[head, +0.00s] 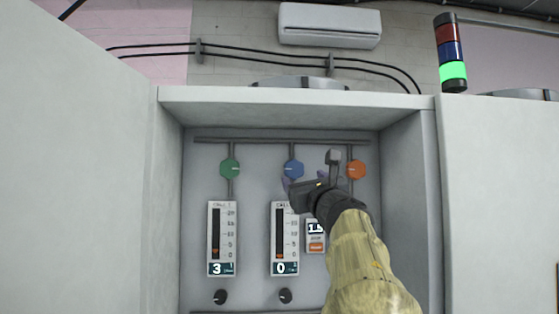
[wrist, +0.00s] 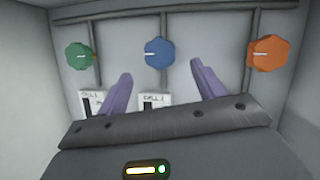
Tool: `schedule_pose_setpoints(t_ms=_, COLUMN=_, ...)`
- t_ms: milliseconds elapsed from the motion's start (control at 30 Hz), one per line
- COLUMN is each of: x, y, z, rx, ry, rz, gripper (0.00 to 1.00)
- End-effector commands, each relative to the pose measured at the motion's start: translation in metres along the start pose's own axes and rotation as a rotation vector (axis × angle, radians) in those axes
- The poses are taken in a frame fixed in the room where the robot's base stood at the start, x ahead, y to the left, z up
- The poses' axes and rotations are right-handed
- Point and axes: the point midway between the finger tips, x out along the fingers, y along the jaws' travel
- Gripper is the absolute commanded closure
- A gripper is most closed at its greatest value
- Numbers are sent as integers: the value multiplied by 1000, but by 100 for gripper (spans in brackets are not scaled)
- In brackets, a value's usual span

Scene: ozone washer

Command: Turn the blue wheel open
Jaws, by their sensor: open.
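The blue wheel (head: 293,168) sits on a vertical pipe in the cabinet, in the middle of a row of three wheels. It also shows in the wrist view (wrist: 159,52), with a pale mark lying roughly level across its left half. My gripper (wrist: 165,82) is open and empty. Its purple fingers stand apart, one below left and one below right of the blue wheel in the wrist view. In the head view my gripper (head: 318,185) is just below and right of the blue wheel. I see no contact with the wheel.
A green wheel (head: 230,168) is on the left and an orange wheel (head: 356,169) on the right. Below hang a left gauge (head: 222,238) reading 3 and a middle gauge (head: 284,235) reading 0. Two black knobs are below them. Cabinet walls (head: 405,180) bound the space.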

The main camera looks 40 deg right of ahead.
Motion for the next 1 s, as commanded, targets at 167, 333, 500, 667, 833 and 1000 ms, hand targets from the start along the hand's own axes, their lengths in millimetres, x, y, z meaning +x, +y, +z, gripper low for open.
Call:
schedule_pose_setpoints(t_ms=167, x=35, y=2, z=4, rx=3, ry=0, rz=5, gripper=32)
schedule_pose_setpoints(t_ms=333, x=64, y=2, z=4, rx=4, ry=0, rz=6, gripper=32)
schedule_pose_setpoints(t_ms=500, x=88, y=2, z=4, rx=3, ry=0, rz=5, gripper=32)
schedule_pose_setpoints(t_ms=667, x=99, y=0, z=1, rx=1, ry=0, rz=1, gripper=32)
schedule_pose_setpoints(t_ms=833, x=100, y=-1, z=0, rx=-1, ry=0, rz=-2, gripper=32)
schedule_pose_setpoints(t_ms=1000, x=99, y=-1, z=0, rx=-1, ry=0, rz=-2, gripper=38)
